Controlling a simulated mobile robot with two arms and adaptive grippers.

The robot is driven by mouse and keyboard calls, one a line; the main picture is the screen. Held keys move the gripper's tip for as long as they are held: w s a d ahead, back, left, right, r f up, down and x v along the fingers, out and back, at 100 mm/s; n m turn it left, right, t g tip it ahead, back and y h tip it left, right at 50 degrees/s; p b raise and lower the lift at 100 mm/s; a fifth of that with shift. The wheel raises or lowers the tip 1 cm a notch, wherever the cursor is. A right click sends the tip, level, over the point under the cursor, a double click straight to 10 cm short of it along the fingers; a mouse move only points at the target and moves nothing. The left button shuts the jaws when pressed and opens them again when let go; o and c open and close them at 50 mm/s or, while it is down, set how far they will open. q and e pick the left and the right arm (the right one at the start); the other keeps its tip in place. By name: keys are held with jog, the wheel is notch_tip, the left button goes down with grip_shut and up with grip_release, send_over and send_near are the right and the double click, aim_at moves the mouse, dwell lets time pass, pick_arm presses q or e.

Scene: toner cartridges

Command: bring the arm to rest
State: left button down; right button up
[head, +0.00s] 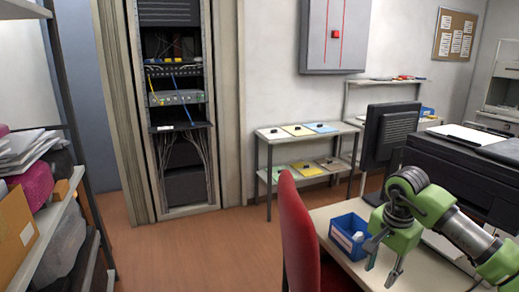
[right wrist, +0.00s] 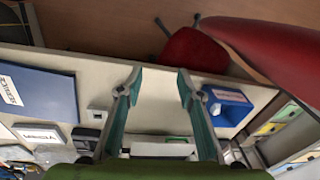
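My right arm, green and grey, reaches in from the right edge of the head view. Its gripper (head: 384,257) hangs above the desk, beside the blue bin (head: 350,236). In the right wrist view the two fingers of this gripper (right wrist: 159,76) stand apart with nothing between them, so it is open and empty. The pale desk top shows behind the fingers. The blue bin (right wrist: 228,105) is just right of the right finger in that view. My left arm and gripper do not show.
A red chair (head: 297,230) stands at the desk's (head: 330,213) left edge. A monitor (head: 388,138) and a dark printer (head: 470,170) stand behind the arm. A blue binder (right wrist: 38,98) lies at the left in the wrist view. The floor left of the chair is clear.

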jog(key=a+f+m+y, duration=0.6)
jog(key=a, duration=0.5)
jog(key=a+f+m+y, duration=0.5)
jog(key=a+f+y, duration=0.1)
jog(key=a, duration=0.6)
notch_tip(320, 180, down, 11)
jog(key=w+d+m+t, duration=0.25)
jog(key=m+t, duration=0.65)
jog(key=m, duration=0.8)
jog(key=s+d+f+m+h, duration=0.4)
jog(key=s+d+f+m, duration=0.35)
jog(key=f, duration=0.55)
jog(key=s+d+f+m+h, duration=0.45)
jog(key=s+f+m, duration=0.35)
jog(key=f+m, duration=0.35)
jog(key=s+f+m+g+h, duration=0.1)
jog(key=s+f+m+g, duration=0.2)
jog(key=s, duration=0.9)
jog(key=s+d+f+m+g+h, duration=0.1)
jog(key=s+f+m+g, duration=0.2)
jog(key=s+f, duration=0.4)
jog(key=s+d+f+m+g+h, duration=0.1)
jog(key=s+f+m+g, duration=0.2)
jog(key=s, duration=1.6)
notch_tip(320, 180, down, 3)
jog(key=shift+r+m, duration=0.1)
jog(key=shift+m, duration=0.8)
